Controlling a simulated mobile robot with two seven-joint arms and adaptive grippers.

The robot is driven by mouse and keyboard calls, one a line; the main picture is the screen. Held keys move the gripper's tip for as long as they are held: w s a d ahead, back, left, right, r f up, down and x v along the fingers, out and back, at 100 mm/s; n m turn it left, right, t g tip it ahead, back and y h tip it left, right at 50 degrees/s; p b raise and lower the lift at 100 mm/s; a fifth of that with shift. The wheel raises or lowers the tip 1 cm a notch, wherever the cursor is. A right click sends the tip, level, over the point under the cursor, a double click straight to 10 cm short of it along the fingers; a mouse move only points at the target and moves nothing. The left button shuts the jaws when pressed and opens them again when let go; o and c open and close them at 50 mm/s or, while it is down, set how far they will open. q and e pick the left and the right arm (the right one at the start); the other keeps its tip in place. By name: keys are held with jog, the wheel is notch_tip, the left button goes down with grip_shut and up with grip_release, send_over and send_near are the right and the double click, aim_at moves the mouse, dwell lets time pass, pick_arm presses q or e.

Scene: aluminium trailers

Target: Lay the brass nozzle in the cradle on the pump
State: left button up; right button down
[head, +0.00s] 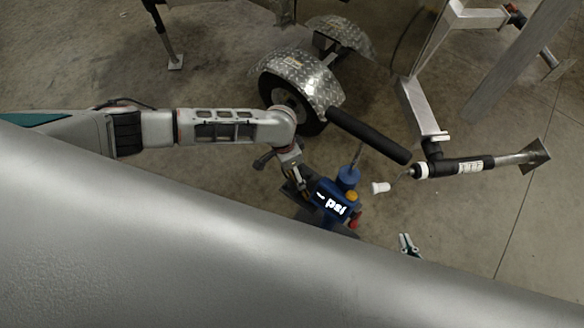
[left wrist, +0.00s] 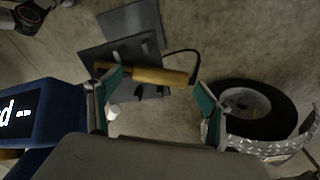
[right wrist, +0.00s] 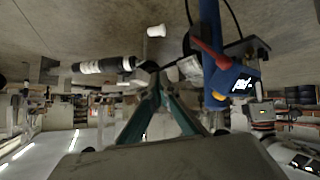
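The blue pump (head: 333,203) with a lit display stands at the centre of the head view; it also shows in the left wrist view (left wrist: 45,112) and right wrist view (right wrist: 222,78). In the left wrist view the brass nozzle (left wrist: 160,76), with a black hose at its right end, lies across the space between my open left gripper's fingers (left wrist: 157,92). Dark bracket pieces (left wrist: 143,91), possibly the cradle, show just below it; contact is unclear. In the head view the nozzle is hidden. My right gripper (head: 407,242) is shut and looks empty, right of the pump.
A trailer wheel under a metal fender (head: 300,80) stands behind the pump. A trailer jack (head: 470,166) and a small white cup-like piece (head: 381,188) are to its right. Dark plates (left wrist: 132,22) lie on the floor. Open concrete lies at right.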

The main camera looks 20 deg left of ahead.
aim_at(290, 172)
pick_arm(q)
jog(key=shift+r, duration=0.1)
